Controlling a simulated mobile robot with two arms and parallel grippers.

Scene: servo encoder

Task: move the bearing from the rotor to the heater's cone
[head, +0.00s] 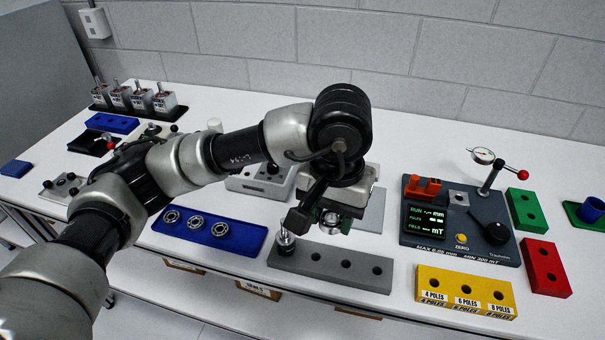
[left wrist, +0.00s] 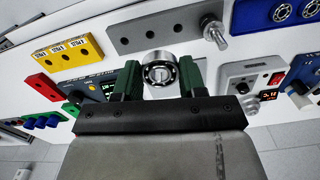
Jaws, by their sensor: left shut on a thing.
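My left gripper (head: 331,217) hangs over the table behind the grey block, with its green fingers (left wrist: 128,82) shut on a bearing (left wrist: 161,75). The bearing's ring faces the left wrist camera. In the head view, the bearing shows only partly at the fingertips. A small metal rotor (head: 285,241) stands upright at the left end of the grey block, apart from the held bearing; it also shows in the left wrist view (left wrist: 215,34). The grey box (head: 250,181) behind looks like the heater, with a dark centre piece (left wrist: 250,83) and red display; my arm partly hides it. My right gripper is not in view.
A blue tray (head: 240,266) with several bearings lies left of the grey block (head: 330,268). A yellow pole block (head: 465,291) and a dark gauge station (head: 405,230) stand to the right. Red (head: 545,267) and green (head: 525,209) blocks lie farther right.

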